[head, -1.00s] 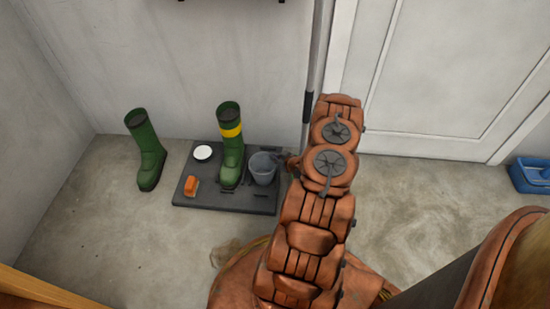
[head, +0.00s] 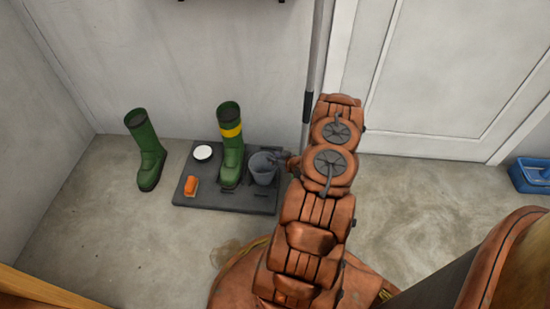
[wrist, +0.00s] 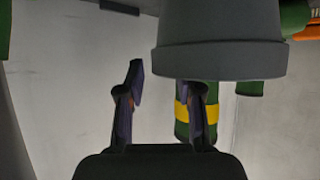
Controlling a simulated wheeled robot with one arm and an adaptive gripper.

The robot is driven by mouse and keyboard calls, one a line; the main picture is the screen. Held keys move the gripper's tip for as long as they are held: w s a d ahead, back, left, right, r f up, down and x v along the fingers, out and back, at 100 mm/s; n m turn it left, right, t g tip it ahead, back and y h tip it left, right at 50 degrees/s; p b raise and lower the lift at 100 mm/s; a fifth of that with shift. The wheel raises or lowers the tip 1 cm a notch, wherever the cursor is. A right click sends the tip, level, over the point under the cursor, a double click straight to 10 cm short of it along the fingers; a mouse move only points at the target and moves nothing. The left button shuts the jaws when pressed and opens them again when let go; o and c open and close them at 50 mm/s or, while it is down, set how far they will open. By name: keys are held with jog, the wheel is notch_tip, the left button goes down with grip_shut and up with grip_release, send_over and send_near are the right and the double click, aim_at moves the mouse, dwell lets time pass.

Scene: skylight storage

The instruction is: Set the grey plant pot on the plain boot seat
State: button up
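The grey plant pot (head: 262,170) stands at the right of a dark board on the floor; it fills the upper part of the wrist view (wrist: 220,45), which is upside down. My gripper (wrist: 167,85) is open at its rim. One finger is outside the pot with a gap to the wall; the other finger's tip is hidden behind the rim, apparently inside. In the head view my arm partly hides the gripper (head: 287,160). The plain green boot (head: 148,150) stands on the floor left of the board. I cannot pick out a marked plain boot seat.
The dark board (head: 235,202) also bears a yellow-banded green boot (head: 230,145) close left of the pot, a white round thing (head: 203,152) and an orange brush-like block (head: 191,186). A grey pole (head: 309,100) stands behind. A blue tub (head: 530,176) is far right.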

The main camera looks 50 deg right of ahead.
jog(key=p+v, duration=0.1)
jog(key=v, duration=0.7)
jog(key=shift+p, duration=0.35)
dwell(1.4)
jog(key=shift+s, duration=0.1)
jog(key=v, duration=1.1)
jog(key=shift+s+a+r, duration=0.2)
jog(key=shift+s, duration=0.1)
dwell(0.4)
